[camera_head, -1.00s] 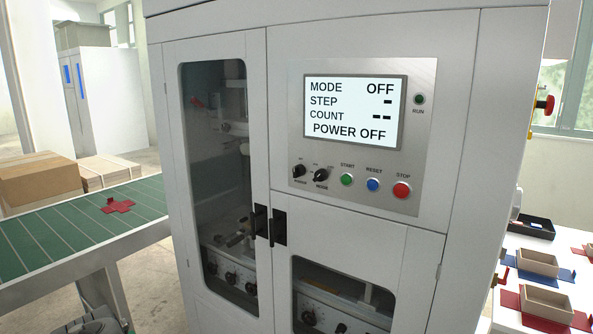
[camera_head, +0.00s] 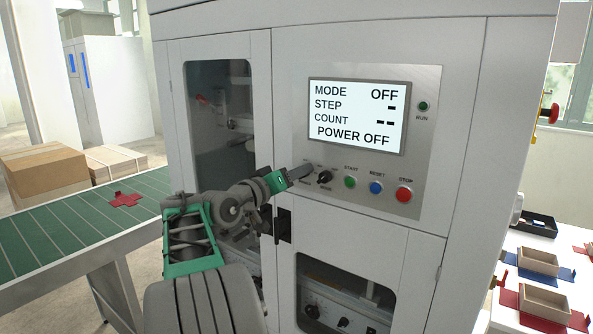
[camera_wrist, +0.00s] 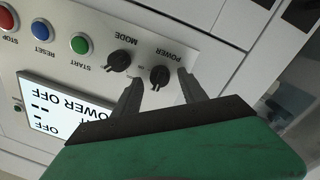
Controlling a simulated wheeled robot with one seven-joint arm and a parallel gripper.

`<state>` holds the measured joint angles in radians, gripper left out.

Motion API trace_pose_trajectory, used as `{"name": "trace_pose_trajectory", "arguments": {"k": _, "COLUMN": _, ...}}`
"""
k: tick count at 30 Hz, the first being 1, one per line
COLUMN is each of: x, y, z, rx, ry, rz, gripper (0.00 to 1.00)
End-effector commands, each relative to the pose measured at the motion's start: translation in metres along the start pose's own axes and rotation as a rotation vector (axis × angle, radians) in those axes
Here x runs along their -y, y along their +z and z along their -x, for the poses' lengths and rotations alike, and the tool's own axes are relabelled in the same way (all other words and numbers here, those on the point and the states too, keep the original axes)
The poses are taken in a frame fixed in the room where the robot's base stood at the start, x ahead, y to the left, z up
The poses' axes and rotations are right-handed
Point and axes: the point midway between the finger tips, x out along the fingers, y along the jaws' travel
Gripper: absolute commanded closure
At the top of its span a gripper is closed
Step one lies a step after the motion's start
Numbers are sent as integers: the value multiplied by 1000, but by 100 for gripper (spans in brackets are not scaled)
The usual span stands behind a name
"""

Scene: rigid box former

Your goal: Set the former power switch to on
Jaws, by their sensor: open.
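The black power switch (camera_wrist: 160,77) is a rotary knob on the control panel (camera_wrist: 90,38), labelled POWER in the wrist view. My gripper (camera_wrist: 160,76) is open there, with one finger on either side of the knob in the picture. I cannot tell whether the fingers touch it. In the head view my gripper (camera_head: 306,170) reaches the panel's lower left and hides the power switch. The display (camera_head: 357,115) reads MODE OFF and POWER OFF.
The mode knob (camera_head: 325,177) is close beside the power switch. Green start (camera_head: 350,182), blue reset (camera_head: 376,187) and red stop (camera_head: 404,194) buttons follow to the right. Dark door handles (camera_head: 283,225) are below my gripper. A green conveyor (camera_head: 60,235) runs at left.

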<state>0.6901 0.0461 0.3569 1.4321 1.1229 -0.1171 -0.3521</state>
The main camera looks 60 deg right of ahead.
Motion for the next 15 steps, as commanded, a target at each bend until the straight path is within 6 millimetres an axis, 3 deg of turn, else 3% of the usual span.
{"name": "trace_pose_trajectory", "arguments": {"k": 8, "x": 0, "y": 0, "z": -4, "rx": -1, "ry": -1, "rz": -1, "gripper": 50}}
{"name": "trace_pose_trajectory", "arguments": {"k": 15, "x": 0, "y": 0, "z": -4, "rx": -1, "ry": -1, "rz": -1, "gripper": 69}}
